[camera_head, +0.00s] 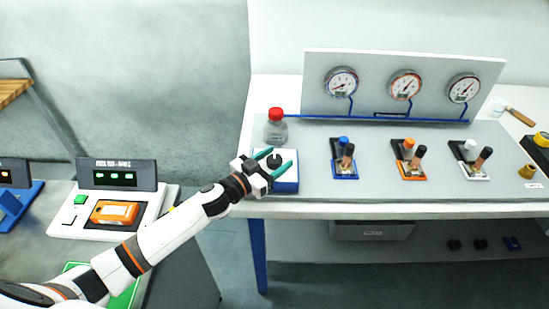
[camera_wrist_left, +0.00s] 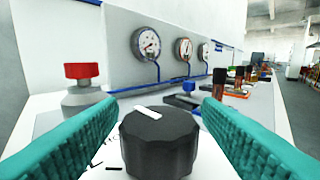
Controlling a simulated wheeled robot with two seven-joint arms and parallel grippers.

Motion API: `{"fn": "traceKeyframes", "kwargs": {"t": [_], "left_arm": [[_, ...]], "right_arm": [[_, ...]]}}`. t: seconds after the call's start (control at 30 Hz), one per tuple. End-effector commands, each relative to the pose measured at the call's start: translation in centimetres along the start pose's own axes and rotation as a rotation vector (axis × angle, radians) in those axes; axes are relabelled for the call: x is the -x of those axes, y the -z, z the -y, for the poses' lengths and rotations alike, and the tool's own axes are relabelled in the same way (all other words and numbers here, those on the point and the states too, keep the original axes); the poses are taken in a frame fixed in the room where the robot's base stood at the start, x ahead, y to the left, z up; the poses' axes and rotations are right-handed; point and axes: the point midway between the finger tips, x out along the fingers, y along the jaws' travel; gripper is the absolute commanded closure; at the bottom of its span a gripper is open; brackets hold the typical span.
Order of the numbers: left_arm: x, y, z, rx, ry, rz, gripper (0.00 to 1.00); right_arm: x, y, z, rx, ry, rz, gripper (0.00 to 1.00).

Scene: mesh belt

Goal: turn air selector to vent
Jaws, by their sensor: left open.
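The air selector is a black faceted knob (camera_wrist_left: 160,143) with a white pointer line, on a white and blue box (camera_head: 287,184) at the left end of the bench panel. In the head view the knob (camera_head: 274,161) shows between my fingers. My left gripper (camera_head: 279,161) is open, its teal fingers on either side of the knob. In the left wrist view the fingers (camera_wrist_left: 156,121) stand apart from the knob, with a gap on each side. The white line points toward the upper left there. The markings beside the knob are mostly hidden. My right gripper is not in view.
Several valves with blue, orange (camera_head: 409,160) and white parts sit to the right, below a gauge board (camera_head: 430,75). A device with an orange item (camera_head: 115,212) is on the left table.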

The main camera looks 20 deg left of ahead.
Motion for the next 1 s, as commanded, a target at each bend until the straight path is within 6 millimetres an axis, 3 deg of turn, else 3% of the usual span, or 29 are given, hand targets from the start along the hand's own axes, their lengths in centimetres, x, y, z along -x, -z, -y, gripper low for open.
{"fn": "traceKeyframes", "kwargs": {"t": [0.23,0.5,0.53,1.0], "left_arm": [[-0.10,0.01,-0.02,0.000,0.000,0.000,0.41],[-0.07,0.01,-0.03,0.000,0.000,0.000,0.83],[-0.07,0.01,-0.02,0.000,0.000,0.000,0.85],[-0.09,-0.18,-0.26,-0.006,0.138,-0.001,0.85]], "right_arm": [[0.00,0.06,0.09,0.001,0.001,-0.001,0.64],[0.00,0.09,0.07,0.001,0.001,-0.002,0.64],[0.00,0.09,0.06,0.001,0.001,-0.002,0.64],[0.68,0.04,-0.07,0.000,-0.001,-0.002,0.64]]}}
